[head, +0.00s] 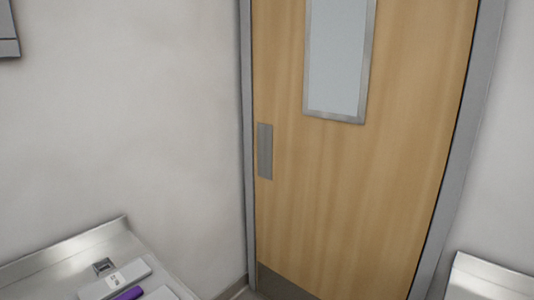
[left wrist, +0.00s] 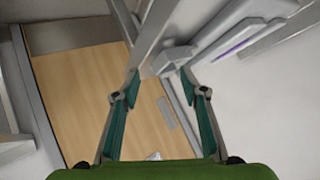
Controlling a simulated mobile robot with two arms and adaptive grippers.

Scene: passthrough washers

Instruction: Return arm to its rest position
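My left gripper (left wrist: 159,76) shows in the left wrist view. Its two fingers with green pads stand apart, and nothing is held between them. Past the fingers I see the wooden door (left wrist: 75,90) and pale wall. Neither gripper shows in the head view, and my right gripper is in no frame. How the arm as a whole is posed cannot be told from these frames.
The closed wooden door (head: 340,190) has a window (head: 338,60) and a grey plate (head: 265,151). A metal surface (head: 105,240) stands at lower left, another (head: 485,280) at lower right. Bare wall (head: 130,110) lies left of the door.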

